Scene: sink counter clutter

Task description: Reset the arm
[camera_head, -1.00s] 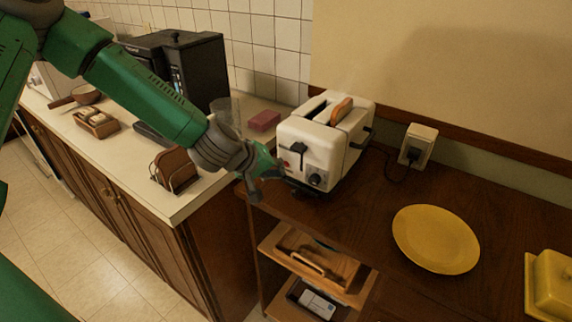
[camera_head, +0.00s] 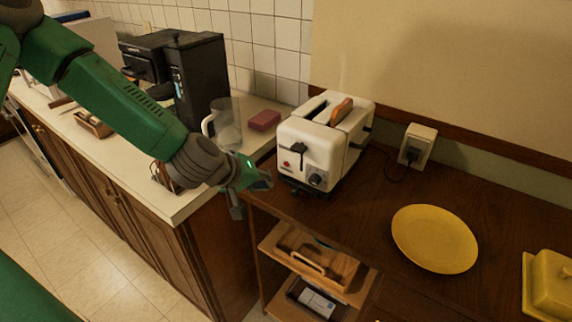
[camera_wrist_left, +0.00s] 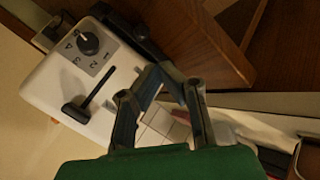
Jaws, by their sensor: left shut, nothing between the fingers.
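My left arm comes in from the left in the head view, and its gripper (camera_head: 254,186) is just left of the white toaster (camera_head: 315,150), over the gap edge between the light counter and the dark wooden table. In the left wrist view the gripper fingers (camera_wrist_left: 172,75) meet at their tips and hold nothing. The toaster (camera_wrist_left: 70,85) shows there on the left, with its dial and black lever. A slice of bread (camera_head: 341,111) sticks out of the toaster's top. My right gripper is not in view.
A yellow plate (camera_head: 434,239) and a yellow butter dish (camera_head: 552,284) are on the wooden table. A glass pitcher (camera_head: 226,124), a pink sponge-like block (camera_head: 265,120) and a black coffee machine (camera_head: 196,75) stand on the counter. Shelves (camera_head: 310,262) hold items below the table.

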